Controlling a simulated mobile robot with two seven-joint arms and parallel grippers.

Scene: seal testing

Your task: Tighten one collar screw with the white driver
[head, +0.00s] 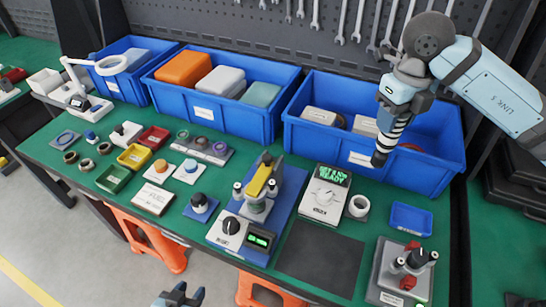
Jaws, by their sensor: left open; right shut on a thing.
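My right gripper (408,92) is raised in front of the right blue bin and shut on a white-and-black ribbed tool, seemingly the white driver (396,124). The tool points down and slightly left, its dark end (379,159) in front of the bin's front wall. My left gripper (179,295) is open and empty at the bottom edge, only its tips showing. A grey fixture (393,289) with dark posts and red parts stands at the lower right, apart from the tool. A fixture with a yellow lever (262,180) stands on a blue base mid-table. Collar screws are too small to make out.
Blue bins (210,110) line the back of the green table. A grey device with a green "READY" display (332,175), a white ring (359,206) and a small blue tray (411,220) stand right of centre. Small coloured trays fill the left. A dark mat (320,260) lies clear.

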